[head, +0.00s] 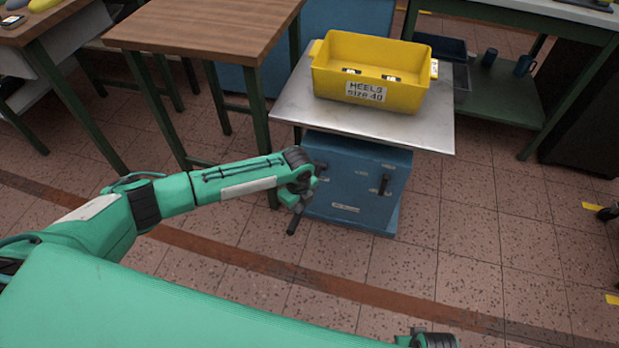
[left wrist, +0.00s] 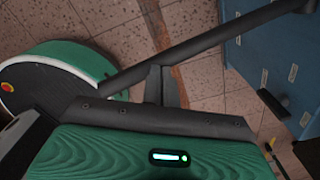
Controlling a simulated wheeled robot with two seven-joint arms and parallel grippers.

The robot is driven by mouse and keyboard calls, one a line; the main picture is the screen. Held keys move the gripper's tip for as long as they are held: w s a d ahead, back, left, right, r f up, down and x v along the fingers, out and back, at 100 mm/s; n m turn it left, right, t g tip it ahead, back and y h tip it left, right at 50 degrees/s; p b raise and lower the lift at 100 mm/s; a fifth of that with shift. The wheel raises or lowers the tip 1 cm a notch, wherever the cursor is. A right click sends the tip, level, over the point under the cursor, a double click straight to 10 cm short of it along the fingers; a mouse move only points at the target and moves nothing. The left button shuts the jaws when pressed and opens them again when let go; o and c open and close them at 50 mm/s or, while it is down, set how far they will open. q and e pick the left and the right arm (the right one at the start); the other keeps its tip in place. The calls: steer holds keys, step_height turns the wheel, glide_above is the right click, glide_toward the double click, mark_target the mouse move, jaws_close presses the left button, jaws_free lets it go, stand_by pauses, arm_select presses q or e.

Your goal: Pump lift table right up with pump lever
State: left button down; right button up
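The lift table has a blue body (head: 350,180) and a flat grey metal top (head: 300,112), in the middle of the head view. My left gripper (head: 299,190) is at the left front corner of the blue body. In the left wrist view the lever is a long dark bar (left wrist: 230,36) crossing diagonally. The gripper fingers (left wrist: 166,85) are close together and meet the bar, apparently shut on it. My right gripper is not visible.
A yellow crate (head: 335,80) labelled "HEELS size 40" stands on the metal top. A wooden-topped table (head: 205,30) is left of the lift table. A green-framed bench (head: 505,105) is to the right. The tiled floor in front is clear.

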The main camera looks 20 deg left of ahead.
arm_select(q)
steer(key=f, duration=0.1)
steer(key=s+f, duration=0.1)
steer(key=f, duration=0.2)
steer(key=shift+s+a+f+b, duration=0.2)
steer(key=shift+a+f+b, duration=0.1)
steer(key=shift+a+b, duration=0.1)
steer(key=shift+s+d+f+b, duration=0.1)
steer(key=shift+f+b, duration=0.3)
steer(key=shift+f, duration=0.35)
steer(key=shift+s+d+f+b, duration=0.1)
steer(key=shift+f+b, duration=0.25)
steer(key=shift+f, duration=0.35)
steer(key=p, duration=1.2)
glide_toward(296, 214)
steer(key=shift+w+d+f, duration=0.1)
steer(key=shift+w+d, duration=0.15)
steer(key=shift+w, duration=0.35)
steer(key=shift+w+d+f, duration=0.1)
steer(key=shift+w+d, duration=0.1)
steer(key=shift+w, duration=0.35)
steer(key=shift+f, duration=0.1)
